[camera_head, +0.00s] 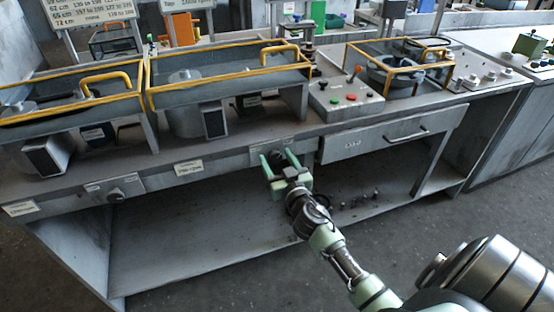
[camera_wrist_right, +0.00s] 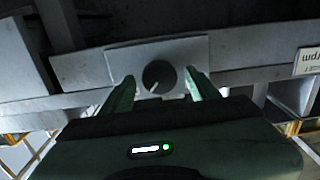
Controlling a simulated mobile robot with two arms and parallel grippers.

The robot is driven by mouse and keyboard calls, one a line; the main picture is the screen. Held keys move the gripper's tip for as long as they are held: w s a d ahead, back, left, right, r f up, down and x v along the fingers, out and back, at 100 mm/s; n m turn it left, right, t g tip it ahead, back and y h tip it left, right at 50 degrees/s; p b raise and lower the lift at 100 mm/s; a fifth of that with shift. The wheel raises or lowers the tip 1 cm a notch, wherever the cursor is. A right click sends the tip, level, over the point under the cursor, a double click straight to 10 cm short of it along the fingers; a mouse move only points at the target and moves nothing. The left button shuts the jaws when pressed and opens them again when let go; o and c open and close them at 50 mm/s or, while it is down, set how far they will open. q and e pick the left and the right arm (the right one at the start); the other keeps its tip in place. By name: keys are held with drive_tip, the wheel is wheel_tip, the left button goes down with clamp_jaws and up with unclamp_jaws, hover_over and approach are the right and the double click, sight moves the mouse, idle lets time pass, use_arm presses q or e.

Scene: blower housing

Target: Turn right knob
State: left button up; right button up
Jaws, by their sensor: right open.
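The right knob (camera_wrist_right: 158,77) is a round dark dial with a light pointer line, set on a grey plate (camera_wrist_right: 190,50) on the bench front. My right gripper (camera_head: 278,157) is open in front of that plate. In the right wrist view its two green fingers stand apart, one on each side of the knob, with visible gaps; I cannot tell how deep they reach around it. In the head view the knob is mostly hidden by the gripper. The left knob (camera_head: 117,195) shows on its own plate further left. My left gripper is out of view.
A drawer with a handle (camera_head: 405,135) lies right of the gripper. Above are yellow-railed trays (camera_head: 228,90) and a control box with buttons (camera_head: 345,100). The lower shelf (camera_head: 200,240) is mostly clear, with small parts scattered at its right.

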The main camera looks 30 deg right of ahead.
clamp_jaws()
drive_tip(key=shift+n, duration=0.3)
drive_tip(key=n, duration=0.3)
drive_tip(key=shift+a, duration=0.1)
drive_tip(key=shift+a+n, duration=0.1)
drive_tip(key=shift+n, duration=2.1)
unclamp_jaws()
